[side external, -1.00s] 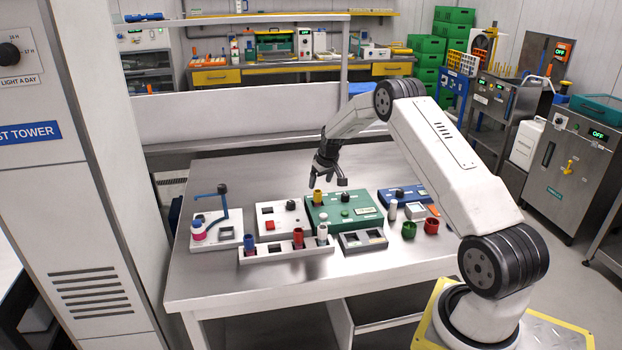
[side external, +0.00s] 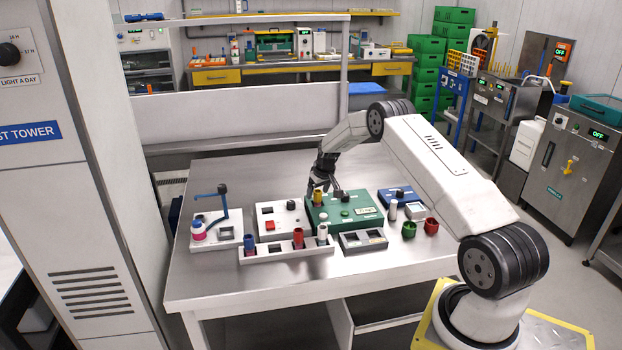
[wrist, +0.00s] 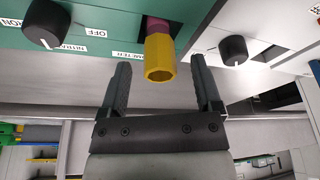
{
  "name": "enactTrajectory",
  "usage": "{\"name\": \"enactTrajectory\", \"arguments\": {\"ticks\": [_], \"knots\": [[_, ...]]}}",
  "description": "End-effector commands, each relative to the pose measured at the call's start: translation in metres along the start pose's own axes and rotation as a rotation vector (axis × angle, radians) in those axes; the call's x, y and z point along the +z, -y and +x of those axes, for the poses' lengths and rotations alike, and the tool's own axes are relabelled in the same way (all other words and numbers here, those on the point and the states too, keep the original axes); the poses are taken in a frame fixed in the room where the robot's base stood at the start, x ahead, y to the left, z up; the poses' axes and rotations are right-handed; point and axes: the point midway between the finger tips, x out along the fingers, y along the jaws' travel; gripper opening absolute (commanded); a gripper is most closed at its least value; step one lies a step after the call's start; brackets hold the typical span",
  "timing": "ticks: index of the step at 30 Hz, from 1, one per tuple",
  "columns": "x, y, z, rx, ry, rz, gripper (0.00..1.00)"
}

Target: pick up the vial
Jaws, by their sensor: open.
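A yellow-capped vial (side external: 317,198) stands upright in the green meter box (side external: 350,216) at the middle of the table. In the wrist view the vial (wrist: 159,58) shows a yellow hexagonal end and a pinkish part above it. My gripper (side external: 324,187) is open, low beside the vial at the box's back. In the wrist view the vial's end appears between the tips of my gripper (wrist: 161,68), with a gap to each finger. Whether the fingers fully straddle it is unclear.
A white rack (side external: 285,252) with blue, red and white vials stands in front. A white box with a dark knob (side external: 291,205) is left of the green box, which has its own knob (wrist: 46,22). Green (side external: 409,230) and red (side external: 431,227) cups stand right.

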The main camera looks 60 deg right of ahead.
Motion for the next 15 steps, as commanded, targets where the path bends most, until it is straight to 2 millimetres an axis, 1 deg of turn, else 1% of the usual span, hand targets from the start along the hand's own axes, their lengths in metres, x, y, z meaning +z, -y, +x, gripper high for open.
{"name": "enactTrajectory", "arguments": {"ticks": [3,7,15], "knots": [[0.000,0.000,0.013,0.000,0.001,0.000,0.82],[0.000,0.000,0.022,0.002,0.000,0.000,0.82],[0.000,0.000,0.026,0.002,-0.001,0.001,0.82]]}}
